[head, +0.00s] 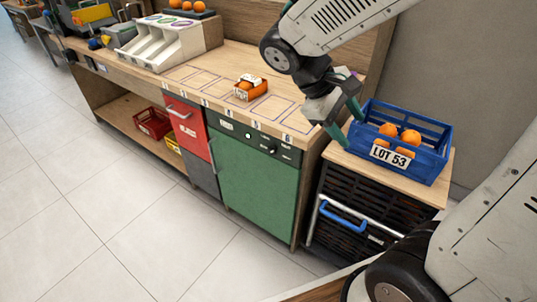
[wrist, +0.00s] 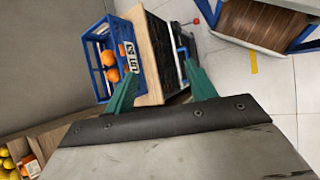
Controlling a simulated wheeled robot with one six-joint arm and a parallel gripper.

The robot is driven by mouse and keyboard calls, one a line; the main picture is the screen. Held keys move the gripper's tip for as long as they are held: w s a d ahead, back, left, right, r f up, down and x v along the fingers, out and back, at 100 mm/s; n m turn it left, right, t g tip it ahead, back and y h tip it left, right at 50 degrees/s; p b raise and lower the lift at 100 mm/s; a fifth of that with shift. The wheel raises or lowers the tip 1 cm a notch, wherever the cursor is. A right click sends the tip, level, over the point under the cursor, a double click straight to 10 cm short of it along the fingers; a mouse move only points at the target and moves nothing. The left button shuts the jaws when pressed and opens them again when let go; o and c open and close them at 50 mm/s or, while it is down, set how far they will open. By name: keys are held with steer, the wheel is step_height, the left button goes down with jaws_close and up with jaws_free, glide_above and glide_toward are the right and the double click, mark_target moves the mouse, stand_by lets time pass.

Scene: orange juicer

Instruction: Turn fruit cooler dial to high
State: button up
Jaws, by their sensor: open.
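The fruit cooler appears to be the green-doored unit (head: 255,185) under the counter in the head view. The dial's setting is too small to read. My gripper (head: 345,122) is open and empty, with green fingers. It is right of the dial and higher, beside the blue crate at the counter's right end. In the wrist view my gripper (wrist: 160,72) has its fingers spread wide. The dial does not show there.
A blue crate (head: 418,163) of oranges labelled LOT 53 stands on a wood-topped black rack (head: 345,215) near my gripper; the crate also shows in the wrist view (wrist: 94,68). A red-fronted drawer (head: 190,132) is left of the green door. The floor in front is clear.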

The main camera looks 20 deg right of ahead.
steer(key=w+a+f+n+t+h, duration=0.25)
steer(key=w+f+n+h, duration=0.2)
steer(key=w+f, duration=0.3)
steer(key=w+a+f+n+t+h, duration=0.2)
steer(key=w+a+f+n+h, duration=0.25)
steer(key=w, duration=0.45)
steer(key=n+t+y, duration=0.2)
steer(key=n+t, duration=0.7)
steer(key=n, duration=0.2)
glide_toward(271, 152)
steer(key=x, duration=0.9)
steer(key=shift+f, duration=0.1)
steer(key=shift+c, duration=0.4)
steer(key=c, duration=0.9)
